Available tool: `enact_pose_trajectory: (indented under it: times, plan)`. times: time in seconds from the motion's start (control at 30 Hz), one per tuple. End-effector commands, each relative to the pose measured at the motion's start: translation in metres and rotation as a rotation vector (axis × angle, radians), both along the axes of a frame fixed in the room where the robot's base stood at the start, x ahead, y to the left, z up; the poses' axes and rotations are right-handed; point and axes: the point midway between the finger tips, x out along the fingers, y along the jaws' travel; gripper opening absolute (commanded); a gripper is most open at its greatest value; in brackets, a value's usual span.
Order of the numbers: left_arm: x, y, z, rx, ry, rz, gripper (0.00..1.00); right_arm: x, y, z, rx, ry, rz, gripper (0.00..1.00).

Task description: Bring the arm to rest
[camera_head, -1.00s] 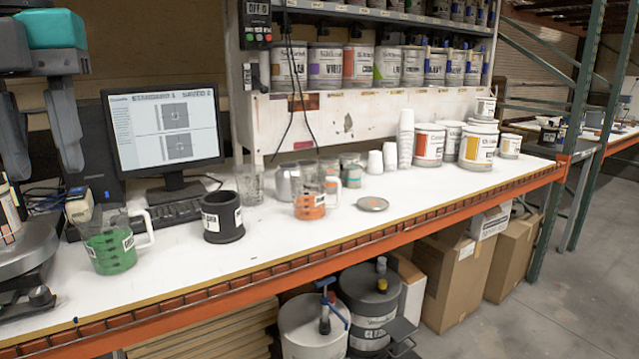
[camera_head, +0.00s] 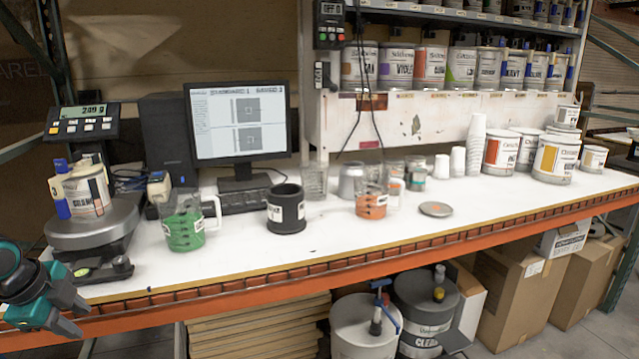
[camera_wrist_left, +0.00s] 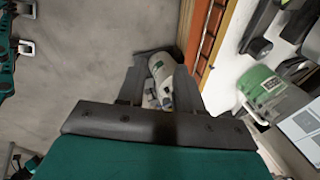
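My left gripper (camera_head: 62,318), teal and dark grey, is at the lower left of the head view, in front of the table's front edge and below the scale. In the left wrist view its two dark fingers (camera_wrist_left: 158,85) are apart. A pale cylinder (camera_wrist_left: 160,68) shows in the gap between them; it looks to lie beyond the fingers, at floor level, though its distance is hard to judge. I see nothing held in the head view. My right gripper is not in view.
A scale (camera_head: 90,228) bearing a labelled can (camera_head: 88,194) stands above the gripper. A green-filled beaker (camera_head: 185,228), black cup (camera_head: 286,212) and orange-filled beaker (camera_head: 371,204) stand along the table. The table's orange beam (camera_head: 250,280) is beside the gripper; drums (camera_head: 365,325) stand underneath.

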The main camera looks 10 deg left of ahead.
Motion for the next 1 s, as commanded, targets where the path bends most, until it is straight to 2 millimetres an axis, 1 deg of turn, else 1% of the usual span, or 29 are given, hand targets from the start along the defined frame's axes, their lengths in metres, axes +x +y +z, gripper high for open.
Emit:
enact_pose_trajectory:
  times: [0.03, 0.07, 0.1, 0.17, 0.2, 0.27, 0.3, 0.37, 0.4, 0.47, 0.5, 0.57, 0.6, 0.63, 0.7, 0.8, 0.9, 1.0]
  plan:
    - [-0.012, -0.001, -0.034, -0.038, -0.012, 0.07, 0.35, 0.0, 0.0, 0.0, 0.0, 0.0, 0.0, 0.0]
    - [-0.018, -0.003, -0.051, -0.054, -0.022, 0.111, 0.35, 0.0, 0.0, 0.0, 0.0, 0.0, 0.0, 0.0]
    - [-0.026, -0.006, -0.073, -0.076, -0.039, 0.161, 0.35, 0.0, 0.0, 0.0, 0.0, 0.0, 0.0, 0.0]
    - [-0.037, -0.016, -0.105, -0.113, -0.063, 0.234, 0.35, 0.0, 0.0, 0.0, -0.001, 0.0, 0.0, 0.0]
    - [-0.045, -0.025, -0.126, -0.14, -0.079, 0.279, 0.35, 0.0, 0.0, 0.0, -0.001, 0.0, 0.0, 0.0]
    - [-0.057, -0.043, -0.154, -0.184, -0.104, 0.342, 0.35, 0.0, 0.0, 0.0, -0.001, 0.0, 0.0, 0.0]
    - [-0.064, -0.057, -0.17, -0.217, -0.123, 0.381, 0.35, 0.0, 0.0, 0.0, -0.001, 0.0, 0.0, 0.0]
    - [-0.074, -0.081, -0.193, -0.27, -0.151, 0.436, 0.35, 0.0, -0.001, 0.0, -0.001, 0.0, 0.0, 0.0]
    - [-0.08, -0.1, -0.206, -0.308, -0.171, 0.47, 0.35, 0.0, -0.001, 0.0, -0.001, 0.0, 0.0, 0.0]
    - [-0.088, -0.13, -0.222, -0.37, -0.201, 0.519, 0.35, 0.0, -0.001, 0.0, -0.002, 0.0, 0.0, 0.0]
    - [-0.093, -0.152, -0.23, -0.416, -0.223, 0.55, 0.35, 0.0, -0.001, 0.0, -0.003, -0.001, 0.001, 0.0]
    - [-0.097, -0.186, -0.238, -0.487, -0.256, 0.594, 0.35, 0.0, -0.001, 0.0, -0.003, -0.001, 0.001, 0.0]
    - [-0.1, -0.209, -0.241, -0.537, -0.278, 0.622, 0.35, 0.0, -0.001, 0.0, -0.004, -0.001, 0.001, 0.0]
    - [-0.101, -0.225, -0.241, -0.573, -0.293, 0.638, 0.35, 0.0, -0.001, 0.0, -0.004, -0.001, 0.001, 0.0]
    - [-0.102, -0.26, -0.239, -0.653, -0.328, 0.677, 0.35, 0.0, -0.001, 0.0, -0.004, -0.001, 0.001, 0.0]
    - [-0.101, -0.3, -0.232, -0.75, -0.369, 0.715, 0.35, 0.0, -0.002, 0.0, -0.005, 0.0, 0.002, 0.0]
    - [-0.099, -0.324, -0.224, -0.811, -0.396, 0.737, 0.35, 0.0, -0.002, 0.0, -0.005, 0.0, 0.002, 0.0]
    - [-0.098, -0.334, -0.22, -0.839, -0.408, 0.746, 0.35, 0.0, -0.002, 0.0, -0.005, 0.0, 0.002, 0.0]
